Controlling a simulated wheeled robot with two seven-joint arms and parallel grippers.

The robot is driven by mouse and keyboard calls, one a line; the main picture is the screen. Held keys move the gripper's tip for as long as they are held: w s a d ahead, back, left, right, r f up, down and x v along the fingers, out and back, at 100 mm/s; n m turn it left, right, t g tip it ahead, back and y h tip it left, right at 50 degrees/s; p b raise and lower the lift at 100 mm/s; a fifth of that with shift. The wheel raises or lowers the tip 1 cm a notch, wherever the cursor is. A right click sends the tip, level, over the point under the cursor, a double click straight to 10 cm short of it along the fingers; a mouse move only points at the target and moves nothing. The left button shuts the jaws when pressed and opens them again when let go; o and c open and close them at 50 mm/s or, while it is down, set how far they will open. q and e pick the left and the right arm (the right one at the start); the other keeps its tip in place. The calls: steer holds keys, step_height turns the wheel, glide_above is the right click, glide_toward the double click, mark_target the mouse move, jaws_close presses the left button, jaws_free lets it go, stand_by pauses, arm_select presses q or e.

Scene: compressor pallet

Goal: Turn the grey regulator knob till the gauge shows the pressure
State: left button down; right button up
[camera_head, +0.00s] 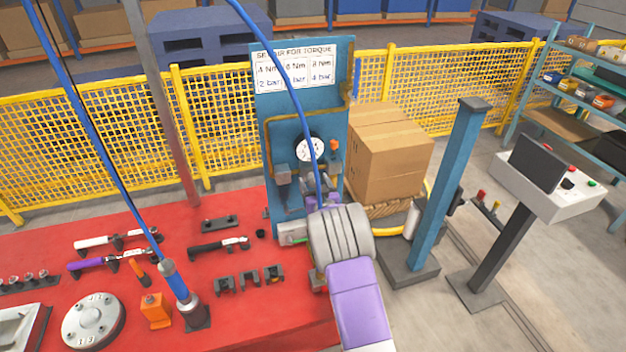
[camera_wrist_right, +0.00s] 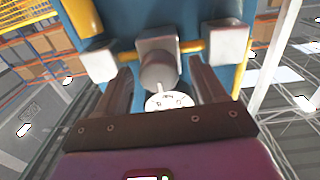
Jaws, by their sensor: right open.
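The blue panel (camera_head: 273,125) stands at the back of the red bench and carries a round white gauge (camera_head: 309,149). Its needle is too small to read. A sign (camera_head: 294,68) above pairs torques with pressures of 2 bar, an unclear middle value and 4 bar. My right gripper (camera_head: 321,198) is in front of the panel below the gauge and hides most of the regulator. In the right wrist view, the grey knob (camera_wrist_right: 158,73) sits between the open fingers, with gaps on both sides. The gauge (camera_wrist_right: 168,102) shows just beyond it. My left gripper is out of view.
A blue air hose (camera_head: 296,95) hangs in front of the panel and gauge. A cardboard box (camera_head: 390,150) stands right of the panel, near a blue post (camera_head: 455,190). Tools and fixtures lie on the red bench (camera_head: 235,315) at left.

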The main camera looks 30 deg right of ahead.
steer(key=shift+w+d, duration=0.2)
steer(key=shift+w, duration=0.3)
steer(key=shift+w, duration=0.1)
steer(key=shift+c, duration=0.5)
steer(key=c, duration=1)
steer(key=shift+o, duration=0.3)
steer(key=m+b, duration=0.7)
steer(key=b, duration=0.4)
steer(key=shift+d+f, duration=0.1)
steer(key=shift+m+b, duration=1)
steer(key=shift+b, duration=0.2)
steer(key=shift+r, duration=0.2)
